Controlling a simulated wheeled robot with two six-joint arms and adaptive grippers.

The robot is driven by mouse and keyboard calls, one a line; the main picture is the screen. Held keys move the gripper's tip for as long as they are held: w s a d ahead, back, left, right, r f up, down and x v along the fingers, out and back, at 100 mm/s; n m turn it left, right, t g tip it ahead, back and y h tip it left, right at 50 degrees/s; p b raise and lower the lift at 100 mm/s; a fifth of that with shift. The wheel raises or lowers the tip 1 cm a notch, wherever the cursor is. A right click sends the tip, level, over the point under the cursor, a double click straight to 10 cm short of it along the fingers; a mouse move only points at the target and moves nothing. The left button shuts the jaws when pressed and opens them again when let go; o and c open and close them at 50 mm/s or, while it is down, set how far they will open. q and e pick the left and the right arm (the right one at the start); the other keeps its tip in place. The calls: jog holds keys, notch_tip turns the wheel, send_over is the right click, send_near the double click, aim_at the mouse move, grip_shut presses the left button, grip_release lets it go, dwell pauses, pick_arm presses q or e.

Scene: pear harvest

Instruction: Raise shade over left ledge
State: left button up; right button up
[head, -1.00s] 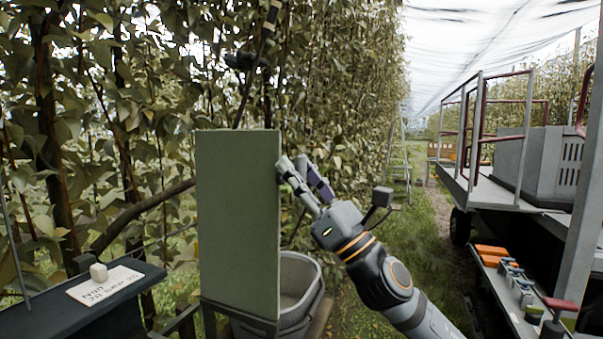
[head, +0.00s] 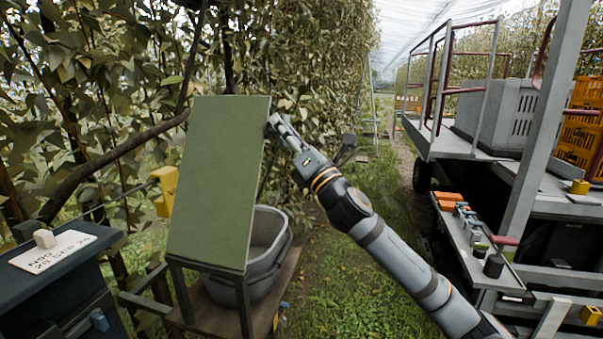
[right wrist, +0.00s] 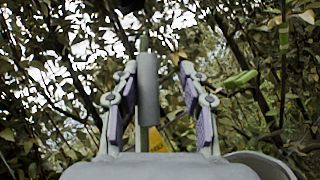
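The shade looks like a flat green panel (head: 218,180) above a wooden ledge (head: 262,322) in the head view. It slants, with its top to the right, on a dark frame (head: 182,295). My right gripper (head: 272,126) is at the panel's upper right edge. In the right wrist view, my right gripper's fingers (right wrist: 158,100) are spread, with a grey upright piece (right wrist: 147,90) between them, nearer the left finger. It is probably the panel's edge, and a gap shows on the right side. My left gripper is not in view.
A grey bucket (head: 268,240) stands on the ledge behind the panel. A dark box (head: 60,285) with a note (head: 52,252) is at left. Foliage closes in behind. A railed cart (head: 480,160) and tool shelf (head: 480,245) stand at right; the grass between is open.

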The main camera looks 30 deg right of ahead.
jog(key=w+d+f+m+g+h, duration=0.2)
jog(key=w+d+f+m, duration=0.2)
jog(key=f, duration=0.3)
jog(key=w+d+f+m+g+h, duration=0.2)
jog(key=w+d+f+m, duration=0.2)
jog(key=f, duration=0.3)
jog(key=shift+d+f+g, duration=0.2)
jog(key=shift+d+g, duration=0.1)
jog(key=shift+d, duration=0.35)
jog(key=s+a+f+b, duration=0.1)
jog(key=s+b, duration=1.1)
jog(key=b, duration=1.1)
jog(key=shift+b, duration=0.3)
jog(key=shift+f, duration=0.15)
